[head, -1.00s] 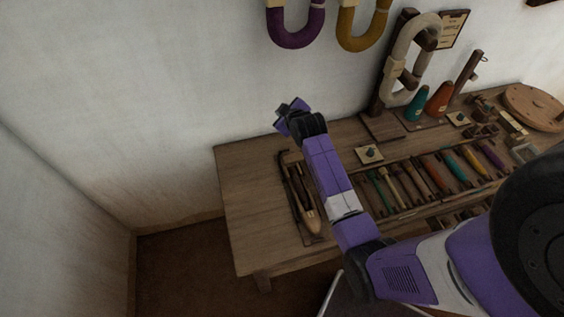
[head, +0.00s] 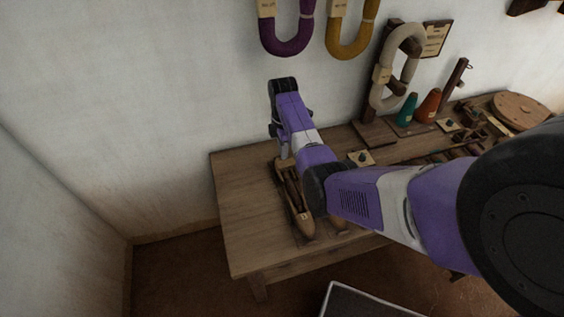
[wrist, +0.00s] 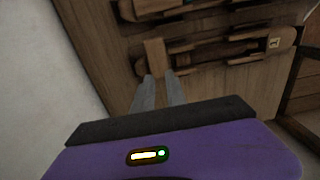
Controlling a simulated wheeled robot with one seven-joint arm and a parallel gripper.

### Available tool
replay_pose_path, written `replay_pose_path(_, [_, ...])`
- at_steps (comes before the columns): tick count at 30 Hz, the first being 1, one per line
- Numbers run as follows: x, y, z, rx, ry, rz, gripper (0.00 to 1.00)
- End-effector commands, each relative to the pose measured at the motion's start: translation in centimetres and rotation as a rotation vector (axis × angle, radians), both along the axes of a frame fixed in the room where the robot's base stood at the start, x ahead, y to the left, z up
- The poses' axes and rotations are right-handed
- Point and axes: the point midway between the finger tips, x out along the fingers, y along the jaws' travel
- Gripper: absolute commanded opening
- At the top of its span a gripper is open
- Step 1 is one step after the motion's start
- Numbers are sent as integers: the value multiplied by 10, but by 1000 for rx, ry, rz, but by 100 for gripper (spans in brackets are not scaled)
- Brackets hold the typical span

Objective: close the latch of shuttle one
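Shuttle one (head: 300,215), a long pale wooden boat shape with a dark hollow, lies on the left part of the bench. In the wrist view shuttle one (wrist: 286,42) runs across the upper right, with a "1" label near its right end. A light wooden tab (wrist: 155,55) stands across its left end, just beyond my fingertips; I take it for the latch. My gripper (wrist: 160,76) points down at this end with its two grey fingers a little apart. Whether they touch the tab cannot be told. In the head view my gripper (head: 284,152) is above the shuttle's far end.
The wooden bench (head: 238,215) is bare left of the shuttle. My arm hides much of the tool row. A small square plate with a dark knob (head: 361,158) and teal (head: 407,110) and orange (head: 429,106) cones stand further right. The wall is close behind.

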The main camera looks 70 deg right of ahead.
Motion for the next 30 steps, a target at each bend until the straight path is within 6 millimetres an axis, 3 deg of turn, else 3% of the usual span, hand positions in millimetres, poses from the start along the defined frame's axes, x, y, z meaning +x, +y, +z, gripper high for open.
replay_pose_path(6, [0,1,-36,1,1,-2,17])
replay_pose_path(12, [0,0,-59,-1,-1,-3,17])
replay_pose_path(23, [0,0,-65,-2,-2,-3,17])
replay_pose_path(27, [0,0,-65,-2,-2,-3,0])
replay_pose_path(30, [0,0,-65,-2,-2,-3,0])
